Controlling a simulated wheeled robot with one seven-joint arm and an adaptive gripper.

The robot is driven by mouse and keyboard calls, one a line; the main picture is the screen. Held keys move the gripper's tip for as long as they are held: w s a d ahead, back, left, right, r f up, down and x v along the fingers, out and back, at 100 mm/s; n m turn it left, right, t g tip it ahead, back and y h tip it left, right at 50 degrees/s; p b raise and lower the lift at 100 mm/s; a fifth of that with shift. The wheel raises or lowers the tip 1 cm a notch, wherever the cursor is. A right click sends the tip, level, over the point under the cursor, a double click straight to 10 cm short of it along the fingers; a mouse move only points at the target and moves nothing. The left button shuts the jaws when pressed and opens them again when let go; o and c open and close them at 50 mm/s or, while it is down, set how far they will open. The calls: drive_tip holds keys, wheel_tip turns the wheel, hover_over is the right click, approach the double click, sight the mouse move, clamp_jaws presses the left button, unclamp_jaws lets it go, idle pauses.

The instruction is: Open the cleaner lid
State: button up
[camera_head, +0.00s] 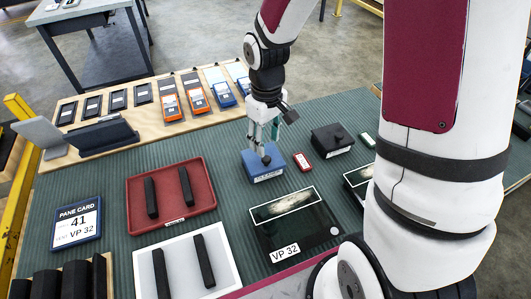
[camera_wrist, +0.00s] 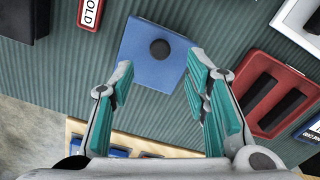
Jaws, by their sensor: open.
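A blue box (camera_head: 256,173) with a round black knob (camera_head: 267,160) on its lid stands on the green ribbed mat; its front label is too small to read. The lid lies flat on it and looks closed. My gripper (camera_head: 263,147) is just above this box, pointing down. In the wrist view the blue lid (camera_wrist: 145,70) and its knob (camera_wrist: 160,49) show ahead of my open fingers (camera_wrist: 159,62), and nothing is held. I cannot tell how far the fingertips are above the knob.
A black box (camera_head: 325,144) with a knob and a small red block (camera_head: 302,162) stand right of the blue box. A red tray (camera_head: 171,222) with two black bars is left, a dark VP 32 pane (camera_head: 292,238) in front. Handheld devices line the wooden board (camera_head: 143,111) behind.

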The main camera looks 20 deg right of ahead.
sight(266, 158)
wheel_tip(266, 158, down, 6)
drive_tip(key=shift+f, duration=0.25)
clamp_jaws()
